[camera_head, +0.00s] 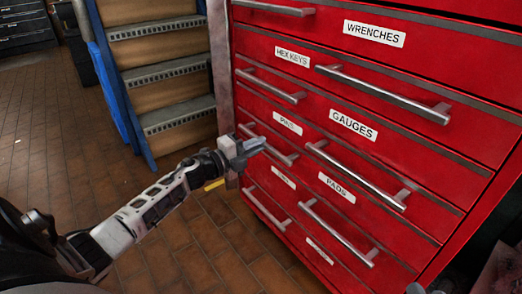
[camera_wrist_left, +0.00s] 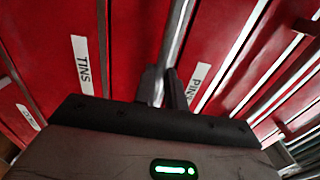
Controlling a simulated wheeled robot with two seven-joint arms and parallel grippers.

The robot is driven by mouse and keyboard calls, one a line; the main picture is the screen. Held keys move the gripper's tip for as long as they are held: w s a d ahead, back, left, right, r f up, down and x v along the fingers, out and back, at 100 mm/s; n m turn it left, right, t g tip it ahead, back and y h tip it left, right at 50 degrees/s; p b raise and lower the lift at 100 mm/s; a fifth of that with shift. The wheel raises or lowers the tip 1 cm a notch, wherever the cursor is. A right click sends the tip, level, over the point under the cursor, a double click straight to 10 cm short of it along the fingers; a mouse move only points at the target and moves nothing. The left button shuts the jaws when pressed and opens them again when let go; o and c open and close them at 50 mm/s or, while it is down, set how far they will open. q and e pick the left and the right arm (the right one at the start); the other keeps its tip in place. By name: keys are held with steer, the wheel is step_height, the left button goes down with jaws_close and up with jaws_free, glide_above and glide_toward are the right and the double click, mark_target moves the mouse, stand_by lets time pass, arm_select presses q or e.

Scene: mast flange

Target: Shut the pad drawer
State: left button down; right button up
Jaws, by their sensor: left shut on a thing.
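The PADS label (camera_head: 337,188) is on the right column of a red drawer cabinet. A silver bar handle (camera_head: 350,173) runs just above this label and another below it. I cannot tell for sure whether the pad drawer stands out from the front. My left gripper (camera_head: 257,146) is at the left column and shut on a bar handle (camera_head: 283,155) below the PINS label (camera_head: 287,123). In the left wrist view the fingers (camera_wrist_left: 163,92) close around this handle (camera_wrist_left: 177,35), between the TINS label (camera_wrist_left: 81,65) and the PINS label (camera_wrist_left: 194,85). My right gripper is not in view.
Other drawers have labels WRENCHES (camera_head: 374,33), GAUGES (camera_head: 353,125) and HEX KEYS (camera_head: 292,56), with protruding bar handles. Wooden steps with a blue side rail (camera_head: 110,75) stand left of the cabinet. The brown tiled floor (camera_head: 60,140) is open at the left.

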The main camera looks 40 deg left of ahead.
arm_select(q)
steer(key=shift+w+r, duration=0.1)
steer(key=shift+w, duration=0.05)
steer(key=c, duration=1.4)
jaws_free()
steer(key=shift+d, duration=0.1)
steer(key=shift+c, duration=0.2)
